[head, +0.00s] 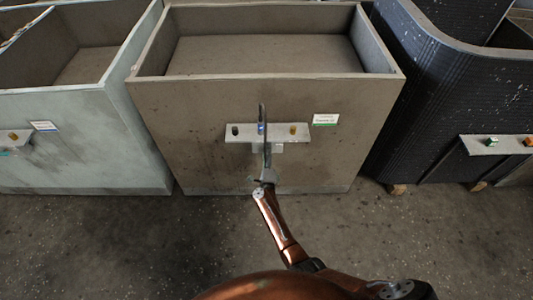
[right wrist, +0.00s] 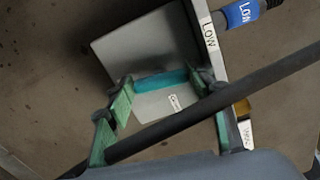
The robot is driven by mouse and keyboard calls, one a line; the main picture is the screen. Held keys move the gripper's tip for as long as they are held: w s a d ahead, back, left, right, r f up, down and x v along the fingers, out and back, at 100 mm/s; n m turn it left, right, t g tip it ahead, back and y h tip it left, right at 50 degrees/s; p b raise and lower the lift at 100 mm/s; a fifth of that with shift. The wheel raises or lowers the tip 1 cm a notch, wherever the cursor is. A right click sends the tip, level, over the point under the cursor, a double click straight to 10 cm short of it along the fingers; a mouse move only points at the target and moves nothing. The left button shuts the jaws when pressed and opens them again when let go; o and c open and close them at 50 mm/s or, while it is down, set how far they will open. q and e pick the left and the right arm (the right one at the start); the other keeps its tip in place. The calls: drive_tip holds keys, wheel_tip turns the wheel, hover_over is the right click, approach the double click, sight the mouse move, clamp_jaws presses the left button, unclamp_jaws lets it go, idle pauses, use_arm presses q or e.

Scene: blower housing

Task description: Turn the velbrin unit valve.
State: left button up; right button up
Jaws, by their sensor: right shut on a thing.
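The brown unit (head: 190,130) in the middle carries a grey shelf plate (head: 279,134) with a dark knob (head: 236,130), a blue knob (head: 261,128) and a yellow knob (head: 292,130). My right gripper (head: 266,174) is in front of the plate. A long dark bar (head: 264,118) rises from it across the plate near the blue knob. In the right wrist view, the bar (right wrist: 200,112) runs diagonally at the green-padded fingers of my right gripper (right wrist: 165,122), which is shut on it. Whether the bar touches a knob is unclear. My left gripper is out of view.
A white and green tag (head: 326,119) is on the brown unit, its text unreadable. A pale green unit (head: 90,140) stands left and a black ribbed unit (head: 430,100) right, each with its own plate of knobs. The floor (head: 130,235) in front is clear.

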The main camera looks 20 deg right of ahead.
drive_tip(key=o, duration=1.1)
drive_tip(key=shift+o, duration=0.3)
